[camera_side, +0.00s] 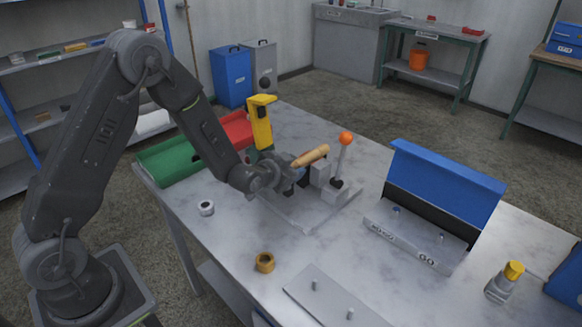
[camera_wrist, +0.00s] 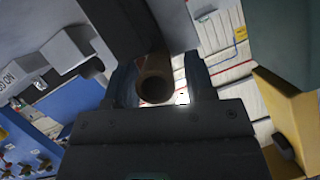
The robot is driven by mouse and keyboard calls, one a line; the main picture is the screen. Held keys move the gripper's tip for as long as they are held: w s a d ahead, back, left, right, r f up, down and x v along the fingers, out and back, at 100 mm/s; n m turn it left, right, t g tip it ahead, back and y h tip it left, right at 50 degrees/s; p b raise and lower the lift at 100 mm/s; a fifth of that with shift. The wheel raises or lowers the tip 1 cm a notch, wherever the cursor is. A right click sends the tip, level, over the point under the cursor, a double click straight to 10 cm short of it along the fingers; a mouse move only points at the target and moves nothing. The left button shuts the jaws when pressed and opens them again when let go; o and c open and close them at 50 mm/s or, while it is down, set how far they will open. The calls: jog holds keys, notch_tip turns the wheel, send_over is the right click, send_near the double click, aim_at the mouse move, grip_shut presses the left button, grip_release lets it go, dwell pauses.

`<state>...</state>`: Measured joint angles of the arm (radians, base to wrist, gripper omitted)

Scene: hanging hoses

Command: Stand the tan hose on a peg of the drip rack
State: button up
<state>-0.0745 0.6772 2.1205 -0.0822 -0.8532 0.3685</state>
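The tan hose (camera_side: 312,156) is a short tube, tilted with its right end higher, over the clamp fixture in the side view. In the wrist view its open brown end (camera_wrist: 155,88) faces the camera between my gripper's fingers (camera_wrist: 161,82). A pale strip shows between the hose and the right finger. In the side view my gripper (camera_side: 293,172) is at the hose's left end; whether its fingers press on the hose is not clear. A grey plate with two short upright pegs (camera_side: 330,302), which may be the drip rack, lies at the table's front edge; its pegs are bare.
The clamp fixture (camera_side: 328,193) has an orange-knobbed lever (camera_side: 345,140) beside the hose. A blue-backed gauge stand (camera_side: 420,232) is to the right. A yellow post (camera_side: 262,122), a green tray (camera_side: 172,163), a brass ring (camera_side: 265,262) and a steel ring (camera_side: 206,208) are nearby.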

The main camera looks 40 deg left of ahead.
jog(key=shift+o, duration=0.5)
jog(key=shift+f, duration=0.1)
jog(key=shift+s, duration=0.15)
jog(key=s+d+r+g, duration=0.1)
jog(key=s+r+g, duration=0.1)
jog(key=s+r, duration=0.4)
jog(key=s+d+r+n+g+h, duration=0.1)
jog(key=s+r, duration=0.6)
jog(key=s, duration=0.7)
jog(key=s+d+r+n+g+h, duration=0.1)
jog(key=s+d+r+g, duration=0.2)
jog(key=s+r, duration=0.3)
jog(key=s+g, duration=0.1)
jog(key=s, duration=0.4)
jog(key=shift+r+g, duration=0.3)
jog(key=shift+g, duration=0.1)
jog(key=shift+s, duration=0.3)
jog(key=shift+c, duration=0.2)
